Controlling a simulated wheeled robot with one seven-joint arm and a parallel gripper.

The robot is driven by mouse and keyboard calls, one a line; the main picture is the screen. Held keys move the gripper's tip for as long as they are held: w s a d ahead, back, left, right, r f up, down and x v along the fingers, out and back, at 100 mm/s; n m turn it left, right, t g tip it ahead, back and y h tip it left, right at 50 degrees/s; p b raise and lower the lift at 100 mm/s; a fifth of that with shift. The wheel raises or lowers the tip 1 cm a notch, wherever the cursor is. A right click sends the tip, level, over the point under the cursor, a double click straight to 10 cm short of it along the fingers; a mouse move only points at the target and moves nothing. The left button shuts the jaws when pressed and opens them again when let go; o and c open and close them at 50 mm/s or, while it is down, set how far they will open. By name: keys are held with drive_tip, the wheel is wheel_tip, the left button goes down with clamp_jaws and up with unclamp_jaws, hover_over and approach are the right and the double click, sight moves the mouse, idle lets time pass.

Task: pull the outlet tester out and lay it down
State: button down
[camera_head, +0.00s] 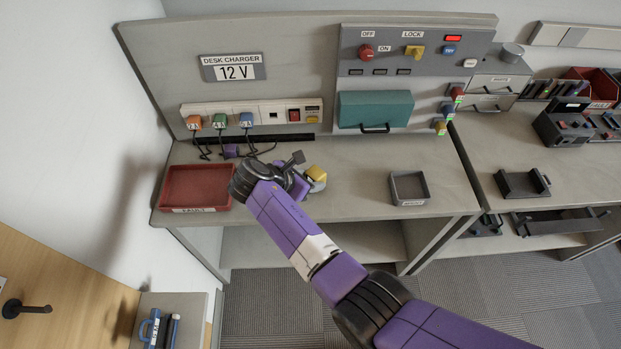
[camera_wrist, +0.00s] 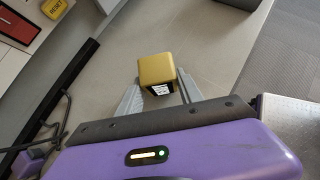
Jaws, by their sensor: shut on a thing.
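The outlet tester looks to be the yellow block (camera_head: 317,173) with a dark, labelled side. It is over the desk (camera_head: 345,190), well in front of the outlet strip (camera_head: 260,107) and clear of it. My gripper (camera_head: 309,181) is shut on it. In the wrist view the yellow block (camera_wrist: 156,68) sits between the two grey fingers of my gripper (camera_wrist: 158,88), with bare desk around it. I cannot tell whether it touches the desk. The strip has a white socket face (camera_head: 272,115) with no plug in it.
A red tray (camera_head: 183,203) stands at the desk's left and a small grey tray (camera_head: 408,199) at its right. Orange, green and blue plugs with black cables (camera_head: 203,147) are in the strip. The desk between the block and the grey tray is bare.

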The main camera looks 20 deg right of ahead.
drive_tip(key=c, duration=0.7)
unclamp_jaws()
drive_tip(key=v, duration=0.7)
drive_tip(key=shift+s+a+r, duration=0.15)
drive_tip(key=shift+a+r, duration=0.1)
drive_tip(key=shift+r, duration=0.05)
